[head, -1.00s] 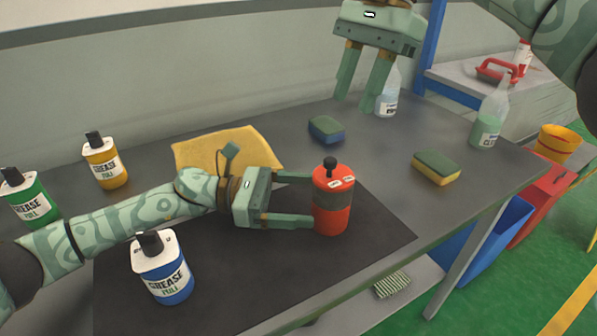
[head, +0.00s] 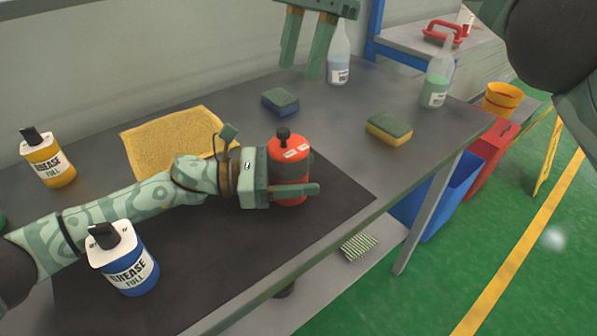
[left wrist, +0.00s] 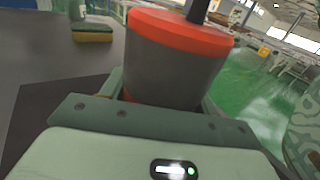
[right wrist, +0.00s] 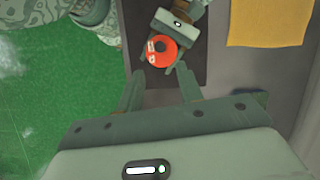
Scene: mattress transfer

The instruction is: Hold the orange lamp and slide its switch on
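The orange lamp (head: 289,168) is an upright red-orange cylinder with a dark grey band and a black knob on top. It stands on the dark mat (head: 325,195). It also shows close up in the left wrist view (left wrist: 178,55) and from above in the right wrist view (right wrist: 158,47). My left gripper (head: 302,188) has its fingers on either side of the lamp, with the palm close to it. Whether both fingers press on it is unclear. My right gripper (head: 303,68) is open and empty, above the table beyond the lamp.
Blue (head: 128,272) and yellow (head: 52,168) grease bottles stand at the left. A yellow cloth (head: 155,150) lies behind my left arm. Two sponges (head: 280,101) (head: 385,130) and two spray bottles (head: 340,62) (head: 436,85) are at the back and right.

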